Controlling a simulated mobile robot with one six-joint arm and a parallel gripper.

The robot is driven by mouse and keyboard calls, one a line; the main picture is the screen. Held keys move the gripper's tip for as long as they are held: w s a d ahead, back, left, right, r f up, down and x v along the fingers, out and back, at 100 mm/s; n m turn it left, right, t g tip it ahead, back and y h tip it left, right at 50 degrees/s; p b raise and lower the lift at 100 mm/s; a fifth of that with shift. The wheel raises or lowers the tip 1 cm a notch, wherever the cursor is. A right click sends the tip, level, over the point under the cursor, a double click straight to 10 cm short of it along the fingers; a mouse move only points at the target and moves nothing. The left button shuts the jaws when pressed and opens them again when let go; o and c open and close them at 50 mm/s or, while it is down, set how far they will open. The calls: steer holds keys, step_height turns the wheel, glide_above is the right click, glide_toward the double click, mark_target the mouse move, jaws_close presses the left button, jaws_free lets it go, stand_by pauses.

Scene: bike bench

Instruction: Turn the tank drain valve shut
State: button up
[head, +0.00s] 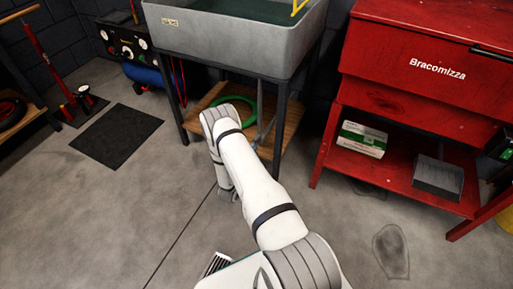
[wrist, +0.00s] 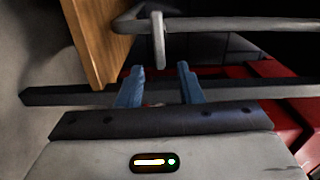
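The grey tank (head: 235,38) stands on dark legs in the head view. A thin grey pipe (head: 266,130) shows under it, partly behind my arm. In the wrist view a grey pipe (wrist: 225,23) runs across the top, with a flat, rounded grey lever (wrist: 158,40) on it that looks like the drain valve's handle. My gripper (wrist: 160,72) has its two blue-grey fingers apart, with nothing held between them. The lever appears just beyond the gap between the fingertips; I cannot tell the distance.
A wooden shelf (head: 284,119) below the tank carries a green hose (head: 238,101); its board (wrist: 96,38) is close at left in the wrist view. A dark bar (wrist: 270,90) crosses behind the fingers. A red cabinet (head: 408,105) stands at right. Floor at left is mostly open.

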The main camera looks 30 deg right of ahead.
steer(key=v, duration=0.3)
steer(key=shift+s+a+p, duration=0.3)
steer(key=shift+p, duration=0.1)
